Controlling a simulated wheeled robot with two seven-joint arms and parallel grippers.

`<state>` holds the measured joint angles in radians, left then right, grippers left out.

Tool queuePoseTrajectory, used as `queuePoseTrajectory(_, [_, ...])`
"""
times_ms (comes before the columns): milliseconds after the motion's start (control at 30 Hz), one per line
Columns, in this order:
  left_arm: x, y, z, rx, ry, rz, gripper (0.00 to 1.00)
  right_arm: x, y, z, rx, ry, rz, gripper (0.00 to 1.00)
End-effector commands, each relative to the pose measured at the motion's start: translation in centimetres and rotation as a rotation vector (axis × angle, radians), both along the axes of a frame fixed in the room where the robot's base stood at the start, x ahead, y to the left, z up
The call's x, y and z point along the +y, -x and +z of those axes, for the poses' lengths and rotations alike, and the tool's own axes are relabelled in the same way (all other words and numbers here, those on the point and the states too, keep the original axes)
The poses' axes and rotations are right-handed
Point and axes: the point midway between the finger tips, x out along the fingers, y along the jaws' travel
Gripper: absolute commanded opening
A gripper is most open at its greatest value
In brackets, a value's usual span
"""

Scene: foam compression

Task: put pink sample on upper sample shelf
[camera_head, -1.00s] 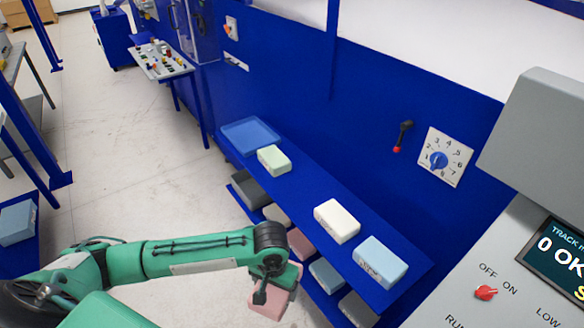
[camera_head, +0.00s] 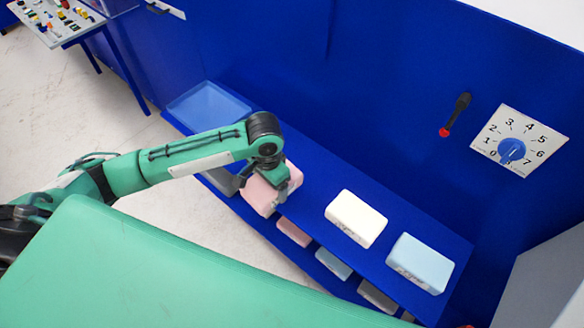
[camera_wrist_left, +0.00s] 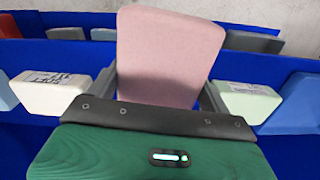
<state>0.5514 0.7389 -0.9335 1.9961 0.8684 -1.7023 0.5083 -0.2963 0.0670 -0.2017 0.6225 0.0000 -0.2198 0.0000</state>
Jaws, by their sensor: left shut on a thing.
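The pink sample (camera_head: 259,196) is a pale pink foam block. My left gripper (camera_head: 277,184) is shut on it and holds it by the front edge of the blue upper sample shelf (camera_head: 318,187). In the left wrist view the pink sample (camera_wrist_left: 168,55) stands up between the two fingers (camera_wrist_left: 160,85). On the upper shelf are a white block (camera_head: 356,218) and a light blue block (camera_head: 420,262). A pale green block (camera_wrist_left: 245,102) shows in the wrist view; my gripper hides it in the head view. My right gripper is out of view.
A blue tray (camera_head: 208,107) lies at the shelf's far left end. The lower shelf holds another pink block (camera_head: 293,232), a blue one (camera_head: 333,263) and a grey one (camera_head: 378,296). A wall with a dial (camera_head: 511,150) and a lever (camera_head: 456,114) rises behind.

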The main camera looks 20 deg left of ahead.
Motion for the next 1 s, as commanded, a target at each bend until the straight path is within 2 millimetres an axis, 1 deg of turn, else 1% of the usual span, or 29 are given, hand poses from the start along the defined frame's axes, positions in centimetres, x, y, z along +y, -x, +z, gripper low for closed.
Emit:
queuePoseTrajectory(33, [0.0, -1.0, 0.5, -0.005, 0.001, -0.084, 0.60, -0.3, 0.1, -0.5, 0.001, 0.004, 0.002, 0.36])
queuePoseTrajectory(200, [0.0, -3.7, 2.9, -0.002, -0.002, -0.399, 0.60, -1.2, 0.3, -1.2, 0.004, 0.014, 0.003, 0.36])
queuePoseTrajectory(400, [0.0, -6.4, 6.1, 0.001, -0.001, -0.773, 0.60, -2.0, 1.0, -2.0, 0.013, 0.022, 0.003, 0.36])
queuePoseTrajectory(600, [-0.1, -8.6, 9.4, 0.001, 0.004, -1.131, 0.60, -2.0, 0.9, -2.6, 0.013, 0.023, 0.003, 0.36])
queuePoseTrajectory(700, [-0.1, -9.3, 10.7, 0.001, 0.007, -1.271, 0.60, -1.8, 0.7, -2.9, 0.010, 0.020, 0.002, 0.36])
queuePoseTrajectory(800, [-0.2, -9.7, 11.7, 0.002, 0.008, -1.372, 0.60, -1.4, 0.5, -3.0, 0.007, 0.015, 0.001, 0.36])
queuePoseTrajectory(900, [-0.2, -10.0, 12.2, 0.001, 0.012, -1.433, 0.60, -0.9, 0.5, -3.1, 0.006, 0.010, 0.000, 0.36])
queuePoseTrajectory(967, [-0.2, -10.0, 12.1, 0.003, 0.012, -1.452, 0.60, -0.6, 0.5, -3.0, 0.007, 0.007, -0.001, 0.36])
queuePoseTrajectory(1000, [-0.2, -10.0, 11.8, 0.005, 0.013, -1.457, 0.60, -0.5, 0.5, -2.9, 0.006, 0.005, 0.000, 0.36])
